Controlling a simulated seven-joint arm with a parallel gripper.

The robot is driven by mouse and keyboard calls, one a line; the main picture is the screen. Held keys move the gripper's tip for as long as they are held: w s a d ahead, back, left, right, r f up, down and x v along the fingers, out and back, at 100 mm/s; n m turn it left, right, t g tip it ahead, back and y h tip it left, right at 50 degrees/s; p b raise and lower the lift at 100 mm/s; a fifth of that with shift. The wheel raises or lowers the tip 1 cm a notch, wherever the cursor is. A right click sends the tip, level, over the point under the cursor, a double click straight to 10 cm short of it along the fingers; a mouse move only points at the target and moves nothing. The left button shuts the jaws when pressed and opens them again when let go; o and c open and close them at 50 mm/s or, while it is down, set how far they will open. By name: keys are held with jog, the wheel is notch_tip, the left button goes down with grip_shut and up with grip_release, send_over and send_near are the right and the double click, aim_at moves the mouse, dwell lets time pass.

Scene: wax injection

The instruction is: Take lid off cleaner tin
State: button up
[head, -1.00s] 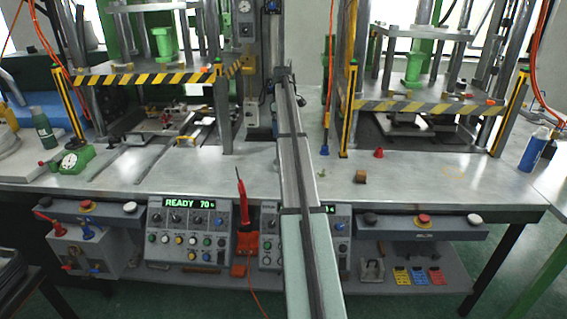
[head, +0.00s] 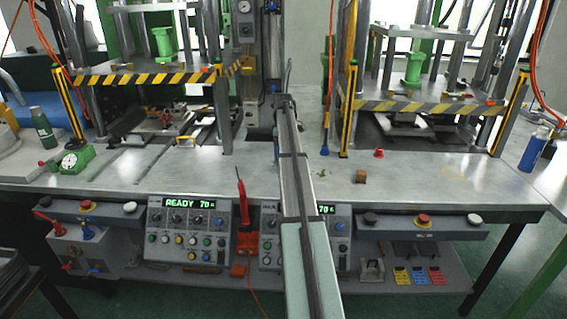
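A blue tin with a pale top (head: 534,149) stands upright at the right end of the metal bench; it may be the cleaner tin, but its label is too small to read. A dark green bottle (head: 42,126) stands at the far left. My arm reaches from the bottom middle across the bench, well left of the blue tin. Its far end is between the two presses. My gripper cannot be made out there; the arm hides it.
Presses with striped bars (head: 430,107) stand behind. Bench space before the blue tin is clear.

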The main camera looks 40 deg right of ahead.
notch_tip(320, 180, down, 4)
jog(key=shift+r, duration=0.2)
jog(key=c, duration=0.8)
